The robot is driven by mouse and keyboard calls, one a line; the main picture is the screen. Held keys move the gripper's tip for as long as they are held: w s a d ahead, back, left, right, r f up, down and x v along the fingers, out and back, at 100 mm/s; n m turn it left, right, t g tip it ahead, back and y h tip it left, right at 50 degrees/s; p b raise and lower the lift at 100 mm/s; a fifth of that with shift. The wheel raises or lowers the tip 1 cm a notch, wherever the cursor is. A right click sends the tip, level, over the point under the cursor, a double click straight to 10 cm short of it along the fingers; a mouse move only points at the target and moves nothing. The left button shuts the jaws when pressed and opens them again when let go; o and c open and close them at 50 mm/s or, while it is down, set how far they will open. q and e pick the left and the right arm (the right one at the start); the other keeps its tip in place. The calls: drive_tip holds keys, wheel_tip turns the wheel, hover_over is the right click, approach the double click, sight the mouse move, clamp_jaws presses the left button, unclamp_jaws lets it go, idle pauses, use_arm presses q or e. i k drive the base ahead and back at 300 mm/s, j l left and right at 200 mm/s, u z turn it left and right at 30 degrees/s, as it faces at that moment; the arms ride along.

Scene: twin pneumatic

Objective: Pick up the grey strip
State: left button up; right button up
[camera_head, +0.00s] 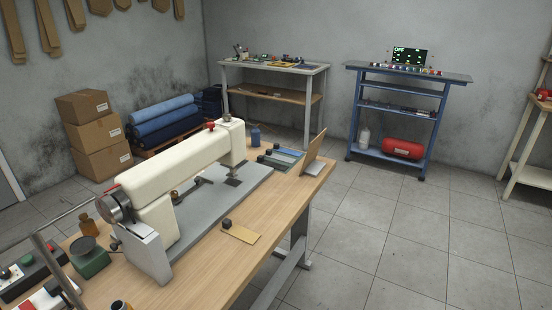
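No gripper of mine shows in the head view. I cannot single out a grey strip with certainty. Flat blue and grey pieces (284,154) lie close together at the far end of the wooden table (215,262), beside a leaning tan panel (314,147). Small dark blocks sit at these pieces, and their exact outlines are too small to tell.
A cream sewing machine (178,168) on a grey plate fills the table's middle. A tan card (240,234) with a dark block lies near the right edge. A workbench (273,66) and blue cart (408,75) stand behind. The tiled floor (410,240) at right is clear.

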sight(269, 154)
drive_tip(key=i+l+z, duration=0.3)
drive_tip(key=i, duration=0.35)
drive_tip(key=i+l+z, duration=0.3)
drive_tip(key=i, duration=0.35)
drive_tip(key=i+z, duration=0.35)
drive_tip(key=i, duration=0.35)
drive_tip(key=i+u, duration=0.3)
drive_tip(key=i+l+u, duration=0.35)
drive_tip(key=i, duration=0.15)
drive_tip(key=i+l+u, duration=0.3)
drive_tip(key=i+j, duration=0.1)
